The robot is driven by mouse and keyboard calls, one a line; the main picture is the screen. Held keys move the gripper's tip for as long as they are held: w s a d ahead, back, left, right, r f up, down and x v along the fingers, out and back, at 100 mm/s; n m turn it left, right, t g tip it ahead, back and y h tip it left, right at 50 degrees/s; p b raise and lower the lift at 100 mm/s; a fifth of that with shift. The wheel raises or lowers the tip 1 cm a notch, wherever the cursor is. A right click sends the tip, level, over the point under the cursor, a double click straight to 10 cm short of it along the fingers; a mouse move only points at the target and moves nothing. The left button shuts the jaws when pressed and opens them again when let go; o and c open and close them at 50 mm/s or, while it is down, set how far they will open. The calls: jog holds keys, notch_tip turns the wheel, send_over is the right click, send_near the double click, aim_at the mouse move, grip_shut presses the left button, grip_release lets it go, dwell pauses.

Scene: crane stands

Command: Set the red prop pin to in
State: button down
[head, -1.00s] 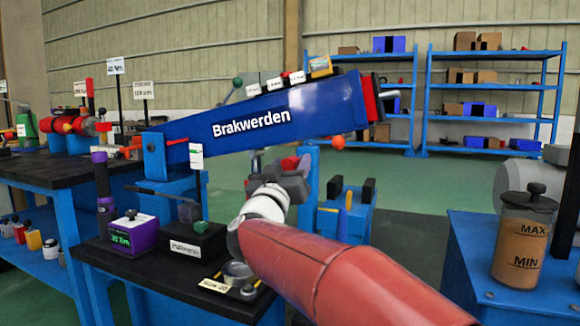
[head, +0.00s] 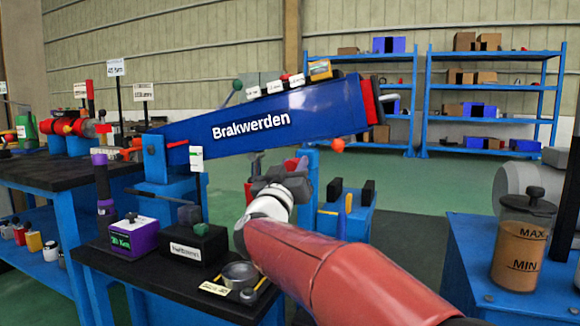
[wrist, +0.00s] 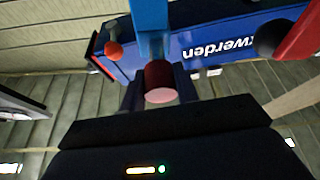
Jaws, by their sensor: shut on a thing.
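The red prop pin (wrist: 158,80) shows in the wrist view as a short red cylinder with a pale pink end face. It lies against a blue upright post (wrist: 150,25) under the blue boom. My gripper (wrist: 158,92) has its dark fingers on both sides of the pin and is shut on it. How deep the pin sits in the post is hidden. In the head view my gripper (head: 295,178) is below the boom (head: 270,115) marked "Brakwerden", beside the blue post (head: 309,180). My gripper mostly hides the pin there.
An orange-red ball (head: 337,145) hangs under the boom, close to the right of my gripper. A dark bench (head: 125,265) with boxes and a small pan stands at the left. A blue stand (head: 465,260) with a jar is at the right. Open floor lies behind.

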jog(key=w, duration=0.1)
jog(key=w+d, duration=0.1)
jog(key=shift+w+p, duration=0.3)
jog(key=c, duration=1.1)
grip_release()
jog(key=shift+o, duration=0.2)
jog(key=v, duration=0.8)
jog(key=shift+r, duration=0.1)
